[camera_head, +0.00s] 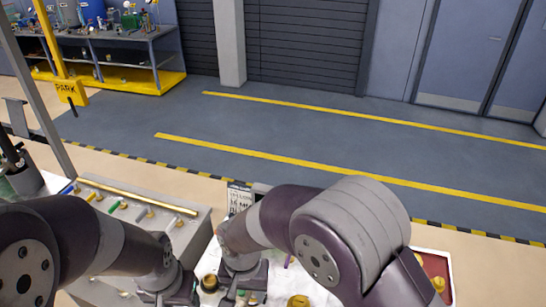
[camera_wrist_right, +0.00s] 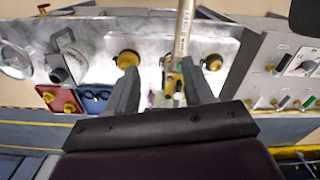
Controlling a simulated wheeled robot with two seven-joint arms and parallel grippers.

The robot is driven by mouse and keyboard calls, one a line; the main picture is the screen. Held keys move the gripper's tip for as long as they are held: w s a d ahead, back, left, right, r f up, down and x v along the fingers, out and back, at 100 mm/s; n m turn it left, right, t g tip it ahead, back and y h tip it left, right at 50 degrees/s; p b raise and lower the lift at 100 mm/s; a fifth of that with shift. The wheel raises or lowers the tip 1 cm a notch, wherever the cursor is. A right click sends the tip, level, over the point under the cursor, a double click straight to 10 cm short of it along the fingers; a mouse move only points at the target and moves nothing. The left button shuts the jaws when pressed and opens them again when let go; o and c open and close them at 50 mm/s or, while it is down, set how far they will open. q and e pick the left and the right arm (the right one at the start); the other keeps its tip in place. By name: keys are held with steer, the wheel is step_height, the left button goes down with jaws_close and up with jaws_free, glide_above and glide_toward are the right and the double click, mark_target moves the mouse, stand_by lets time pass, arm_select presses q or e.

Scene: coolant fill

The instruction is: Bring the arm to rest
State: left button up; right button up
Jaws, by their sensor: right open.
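My right gripper (camera_wrist_right: 160,88) is open in the wrist view. Its two dark fingers point at the light work surface (camera_wrist_right: 100,38). Small yellow and purple items (camera_wrist_right: 168,85) show between the fingers, and I cannot tell whether they touch. A brass cap (camera_wrist_right: 127,58) lies beyond the left finger and another brass cap (camera_wrist_right: 212,62) beyond the right one. In the head view my right gripper (camera_head: 240,292) hangs low over the surface, partly cut off below. My left gripper (camera_head: 167,295) is beside it on the left, its fingertips hidden or out of frame.
A grey panel with coloured handles (camera_head: 150,212) stands at the left. A red tray (camera_head: 438,262) is at the right. The marked floor beyond is clear.

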steer(key=s+d+f+b, duration=0.1)
steer(key=d+f+b, duration=0.3)
steer(key=d, duration=0.4)
steer(key=s+d+f+t+b, duration=0.1)
steer(key=s+d+f+b, duration=0.1)
steer(key=d+f+b, duration=0.2)
steer(key=s+d+f+n+b, duration=0.1)
steer(key=d+f+b, duration=0.3)
steer(key=d+b, duration=0.5)
steer(key=shift+s+d, duration=0.6)
steer(key=shift+d, duration=0.95)
